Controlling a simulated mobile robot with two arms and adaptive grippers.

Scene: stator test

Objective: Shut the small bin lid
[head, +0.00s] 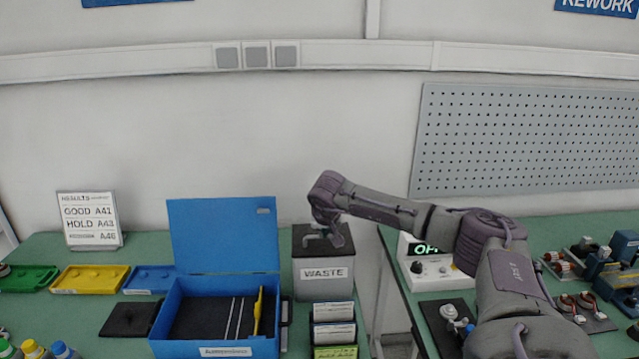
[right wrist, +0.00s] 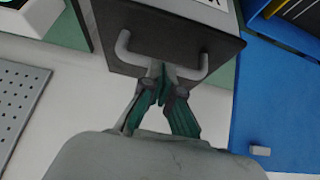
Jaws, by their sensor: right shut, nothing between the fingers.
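The small bin (head: 323,285), grey with a WASTE label, stands between the blue box and the right-hand bench. Its dark lid (head: 301,240) has a grey bar handle and shows large in the right wrist view (right wrist: 160,38). The lid appears to lie over the bin top; I cannot tell whether it is fully down. My right gripper (head: 322,236) is at the lid, with its fingertips (right wrist: 163,85) together beside the handle (right wrist: 124,45). The fingers hide the middle of the handle; contact is unclear. My left gripper is not in view.
A blue box (head: 222,345) with its lid (head: 225,235) raised stands left of the bin. A file rack (head: 333,335) is in front of the bin. A grey instrument (head: 435,270) sits to the right across a gap between benches. A pegboard (head: 530,140) hangs behind.

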